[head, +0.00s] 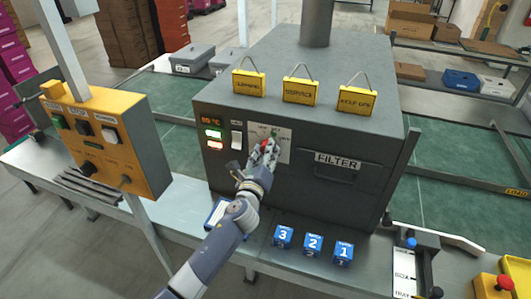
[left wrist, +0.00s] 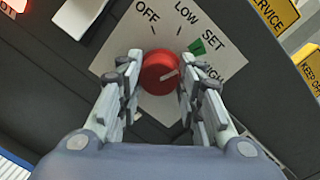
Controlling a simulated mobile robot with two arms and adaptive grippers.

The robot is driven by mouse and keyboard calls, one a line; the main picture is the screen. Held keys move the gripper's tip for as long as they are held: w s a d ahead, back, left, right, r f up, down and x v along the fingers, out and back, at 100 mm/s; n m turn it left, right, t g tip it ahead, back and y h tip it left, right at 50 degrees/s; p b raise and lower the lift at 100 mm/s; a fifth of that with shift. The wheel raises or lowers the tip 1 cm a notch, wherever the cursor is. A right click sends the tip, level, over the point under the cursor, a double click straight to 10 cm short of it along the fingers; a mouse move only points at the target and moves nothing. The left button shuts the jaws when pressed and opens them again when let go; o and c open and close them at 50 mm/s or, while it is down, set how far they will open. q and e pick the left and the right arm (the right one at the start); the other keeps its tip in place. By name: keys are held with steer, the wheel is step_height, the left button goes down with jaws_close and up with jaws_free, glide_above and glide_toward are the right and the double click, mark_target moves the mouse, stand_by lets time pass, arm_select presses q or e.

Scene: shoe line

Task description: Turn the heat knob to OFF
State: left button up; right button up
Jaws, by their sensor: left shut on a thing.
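The heat knob (left wrist: 158,66) is red and round, with a short white pointer line aimed right and slightly up, roughly toward HIGH. It sits on a white label plate (left wrist: 228,56) marked OFF, LOW, SET and HIGH, with a green mark by SET. My left gripper (left wrist: 160,85) has one finger on each side of the knob and is shut on it. In the head view my left gripper (head: 264,153) reaches the label plate (head: 284,146) on the front of the dark oven (head: 330,110) and partly hides the knob. My right gripper is not in view.
A white rocker switch (head: 236,140) and lit indicators (head: 214,134) are left of the plate. Yellow hanging signs (head: 301,90) line the oven's top edge. A yellow control box (head: 105,145) stands left. Blue numbered blocks (head: 313,244) lie on the bench below.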

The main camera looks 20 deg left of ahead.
arm_select(q)
steer(key=shift+n, duration=0.4)
steer(key=n+p, duration=0.1)
steer(key=n, duration=0.4)
steer(key=n+p, duration=0.1)
steer(key=n, duration=0.4)
steer(key=shift+a+r+g+h, duration=0.1)
steer(key=shift+r+g+h, duration=0.05)
steer(key=shift+g+h, duration=0.2)
steer(key=n, duration=0.4)
steer(key=shift+h+p, duration=0.25)
steer(key=shift+p, duration=0.1)
steer(key=shift+n, duration=0.3)
steer(key=o, duration=1.1)
steer(key=shift+c, duration=0.2)
